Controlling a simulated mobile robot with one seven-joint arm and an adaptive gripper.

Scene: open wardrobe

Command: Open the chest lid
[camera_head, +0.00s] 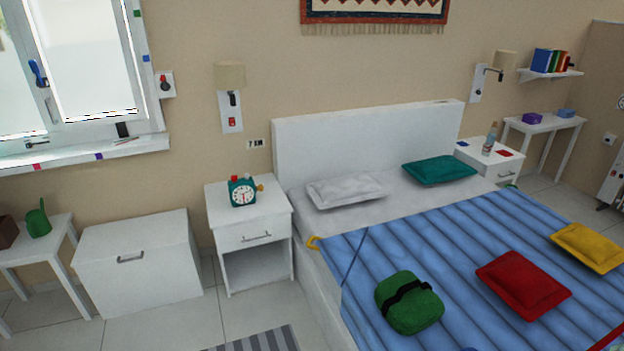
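A white chest (140,268) stands against the wall at the lower left, below the window. Its lid (133,226) is shut. A dark grey handle (131,257) sits high on the front face. My gripper is not in view.
A white nightstand (249,263) with a green alarm clock (242,191) stands right of the chest. A small white table (46,249) with a green watering can (38,219) stands left of it. A bed (368,115) fills the right side. Tiled floor (180,322) before the chest looks clear; a striped rug (262,340) lies nearby.

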